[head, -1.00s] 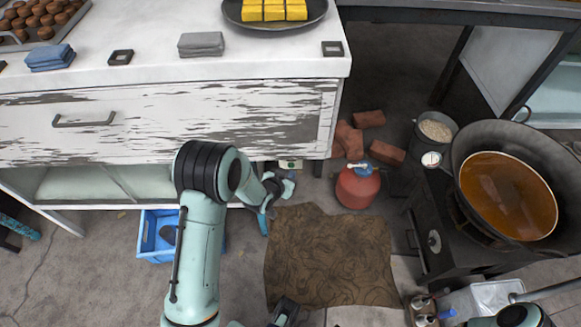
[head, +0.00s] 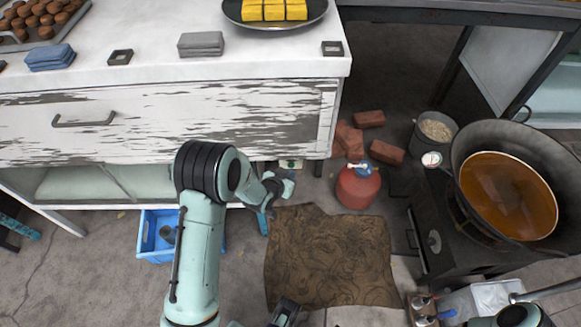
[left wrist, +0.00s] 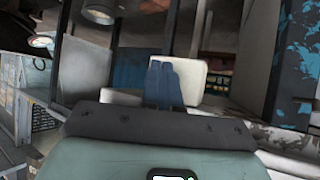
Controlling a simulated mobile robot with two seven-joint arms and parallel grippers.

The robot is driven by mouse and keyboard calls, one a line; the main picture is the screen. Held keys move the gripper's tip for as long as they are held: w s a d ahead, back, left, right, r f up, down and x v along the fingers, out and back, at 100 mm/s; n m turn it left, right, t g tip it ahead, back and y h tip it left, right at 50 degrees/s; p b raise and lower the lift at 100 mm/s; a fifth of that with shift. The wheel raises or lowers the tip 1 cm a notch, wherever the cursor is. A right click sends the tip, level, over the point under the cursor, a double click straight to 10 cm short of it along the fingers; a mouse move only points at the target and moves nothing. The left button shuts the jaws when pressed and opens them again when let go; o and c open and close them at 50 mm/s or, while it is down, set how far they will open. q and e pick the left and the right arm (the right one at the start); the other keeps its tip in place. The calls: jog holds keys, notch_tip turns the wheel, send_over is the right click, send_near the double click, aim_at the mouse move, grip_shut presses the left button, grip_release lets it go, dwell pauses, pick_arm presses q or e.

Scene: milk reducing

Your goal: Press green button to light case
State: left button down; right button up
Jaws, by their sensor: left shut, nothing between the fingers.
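A small pale box with a green patch (head: 291,164), which looks like the green button, sits low under the right end of the white cabinet, partly hidden by the cabinet edge. My left gripper (head: 284,178) is just below and in front of it; I cannot tell in the head view whether they touch. In the left wrist view, the blue fingers of my left gripper (left wrist: 165,64) are shut and empty, in front of a cream-white block (left wrist: 193,76). No green shows on that block from there. No lit case can be made out.
A blue crate (head: 150,250) stands left on the floor. A red canister (head: 357,188), bricks (head: 387,152) and a stove with a wok of brown liquid (head: 505,195) are right. A brown mat (head: 330,255) lies flat in front.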

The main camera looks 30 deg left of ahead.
pick_arm(q)
jog(key=shift+w+a, duration=0.25)
jog(key=shift+w, duration=0.1)
jog(key=shift+w+a+b, duration=0.1)
jog(key=shift+w+b, duration=0.1)
jog(key=shift+b, duration=0.1)
dwell(0.4)
jog(key=shift+s, duration=0.1)
jog(key=shift+s+d, duration=0.35)
jog(key=shift+s, duration=0.1)
jog(key=s+d, duration=0.3)
jog(key=s, duration=0.2)
jog(key=shift+b, duration=0.45)
jog(key=shift+s, duration=0.1)
